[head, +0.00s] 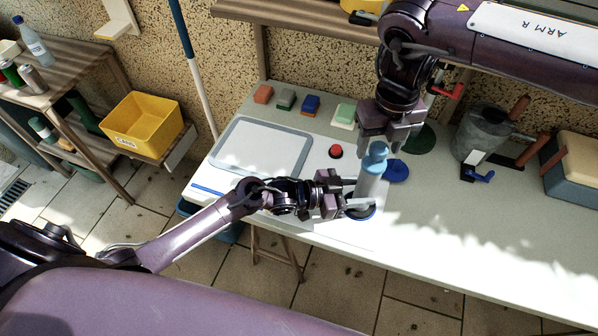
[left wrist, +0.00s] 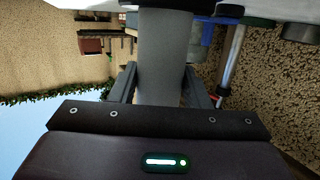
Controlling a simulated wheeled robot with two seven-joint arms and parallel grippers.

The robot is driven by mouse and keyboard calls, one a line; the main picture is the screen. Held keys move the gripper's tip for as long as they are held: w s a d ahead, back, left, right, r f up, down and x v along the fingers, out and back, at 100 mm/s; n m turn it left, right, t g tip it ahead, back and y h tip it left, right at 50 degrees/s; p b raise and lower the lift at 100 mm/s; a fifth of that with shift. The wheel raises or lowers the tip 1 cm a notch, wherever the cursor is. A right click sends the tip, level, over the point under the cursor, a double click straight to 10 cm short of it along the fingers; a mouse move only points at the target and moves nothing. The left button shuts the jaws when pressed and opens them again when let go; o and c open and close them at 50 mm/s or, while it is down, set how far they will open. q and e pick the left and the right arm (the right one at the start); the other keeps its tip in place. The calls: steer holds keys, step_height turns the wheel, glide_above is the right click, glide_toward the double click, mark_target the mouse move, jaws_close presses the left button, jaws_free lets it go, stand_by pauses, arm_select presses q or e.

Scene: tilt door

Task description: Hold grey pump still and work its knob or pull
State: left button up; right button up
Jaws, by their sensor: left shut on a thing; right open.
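The grey pump (head: 369,189) stands upright on the white table, on a dark blue round spot, with a blue knob (head: 376,152) on top. My left gripper (head: 345,194) is shut on the pump's grey body from the left. In the left wrist view the grey body (left wrist: 165,60) fills the gap between the fingers (left wrist: 165,88). My right gripper (head: 379,146) is open and comes down from above at the blue knob. Its fingers are close around the knob's top; I cannot tell whether they touch it.
A white tray (head: 222,165) with a grey rim lies left of the pump. A grey metal can (head: 480,133) and a bin (head: 577,170) stand at the right. The front right tabletop is clear.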

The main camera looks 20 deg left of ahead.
arm_select(q)
steer(key=shift+w, duration=0.1)
arm_select(e)
steer(key=shift+r, duration=3.55)
step_height(320, 180, up, 12)
arm_select(q)
steer(key=o, duration=1)
steer(key=shift+o, duration=0.2)
steer(key=shift+a, duration=0.15)
